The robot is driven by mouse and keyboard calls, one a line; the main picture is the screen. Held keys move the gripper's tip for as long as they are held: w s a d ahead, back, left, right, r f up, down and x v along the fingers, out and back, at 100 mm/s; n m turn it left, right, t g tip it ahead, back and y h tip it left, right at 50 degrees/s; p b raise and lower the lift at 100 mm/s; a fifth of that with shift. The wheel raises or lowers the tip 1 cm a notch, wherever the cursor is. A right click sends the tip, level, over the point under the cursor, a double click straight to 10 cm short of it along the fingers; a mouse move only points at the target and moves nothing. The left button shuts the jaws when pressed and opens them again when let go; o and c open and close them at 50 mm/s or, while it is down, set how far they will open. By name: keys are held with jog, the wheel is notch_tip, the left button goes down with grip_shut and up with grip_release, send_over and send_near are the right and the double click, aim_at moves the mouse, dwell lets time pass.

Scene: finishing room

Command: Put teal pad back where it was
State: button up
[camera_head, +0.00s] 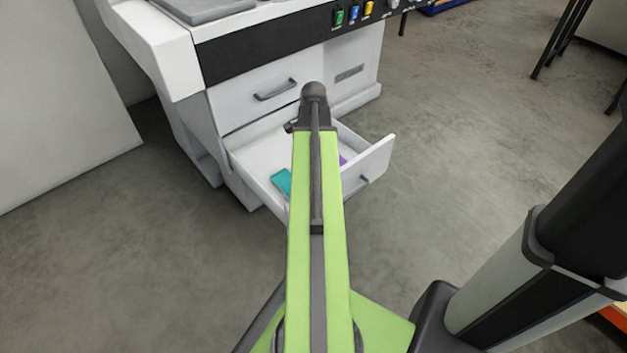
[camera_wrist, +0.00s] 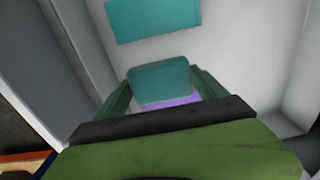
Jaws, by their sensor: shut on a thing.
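A teal pad (camera_wrist: 160,84) is between the two fingers of my gripper (camera_wrist: 161,76) in the wrist view. My gripper is shut on it, over the inside of the open drawer (camera_wrist: 232,48). A second flat teal piece (camera_wrist: 150,18) lies on the drawer floor, apart from the held pad. In the head view a teal piece (camera_head: 281,182) shows in the open drawer (camera_head: 255,160), left of my arm. My gripper is hidden behind my arm there. Whether the held pad touches the drawer floor is unclear.
A closed drawer (camera_head: 265,92) is above. The white cabinet has coloured switches (camera_head: 353,14). Open floor (camera_head: 455,120) lies to the right.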

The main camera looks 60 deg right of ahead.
notch_tip(320, 180, down, 6)
jog(key=b, duration=0.4)
jog(key=shift+f+b, duration=0.25)
jog(key=shift+b, duration=0.15)
jog(key=shift+r, duration=0.2)
jog(key=shift+f, duration=0.15)
jog(key=o, duration=1.1)
notch_tip(320, 180, up, 12)
jog(key=p, duration=1.2)
jog(key=shift+r+p, duration=0.25)
jog(key=shift+p, duration=0.05)
jog(key=shift+f, duration=0.1)
